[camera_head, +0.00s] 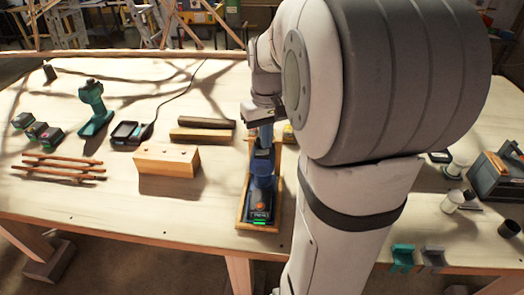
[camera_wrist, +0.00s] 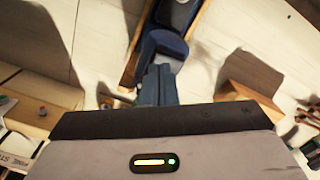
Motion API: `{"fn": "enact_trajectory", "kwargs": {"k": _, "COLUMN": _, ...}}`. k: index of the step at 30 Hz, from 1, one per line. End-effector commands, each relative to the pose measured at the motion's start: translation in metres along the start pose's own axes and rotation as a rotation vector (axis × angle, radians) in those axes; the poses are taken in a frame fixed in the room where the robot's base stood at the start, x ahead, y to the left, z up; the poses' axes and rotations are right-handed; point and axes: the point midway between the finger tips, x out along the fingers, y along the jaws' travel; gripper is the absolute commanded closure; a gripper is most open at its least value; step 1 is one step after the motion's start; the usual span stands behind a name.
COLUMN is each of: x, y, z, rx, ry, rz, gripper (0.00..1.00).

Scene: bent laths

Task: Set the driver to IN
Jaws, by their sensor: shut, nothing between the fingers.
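A dark blue driver (camera_head: 260,190) lies in a narrow wooden cradle (camera_head: 240,217) near the front edge of the bench. An orange spot and a small lit green label show at its near end. My gripper (camera_head: 266,134) is shut and empty, with blue-grey fingers at the driver's far end. In the wrist view the fingertips (camera_wrist: 160,72) are close to the rounded blue part of the driver (camera_wrist: 163,44); I cannot tell whether they touch. A second, teal driver (camera_head: 95,108) stands at the left. The direction setting cannot be read.
A wooden block (camera_head: 167,160) stands left of the cradle, with laths (camera_head: 204,129) behind it. A charger (camera_head: 127,132), batteries (camera_head: 38,131) and thin sticks (camera_head: 62,168) lie farther left. White cups (camera_head: 452,201) are at the right. My arm hides much of the bench's right half.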

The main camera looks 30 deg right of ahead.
Motion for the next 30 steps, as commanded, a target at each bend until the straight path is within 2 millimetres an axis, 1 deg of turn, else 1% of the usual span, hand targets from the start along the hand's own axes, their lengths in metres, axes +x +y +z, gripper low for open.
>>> {"fn": "enact_trajectory", "kwargs": {"k": 30, "x": 0.016, "y": 0.0, "z": 0.0, "rx": -0.001, "ry": -0.001, "rz": 0.0, "gripper": 1.0}}
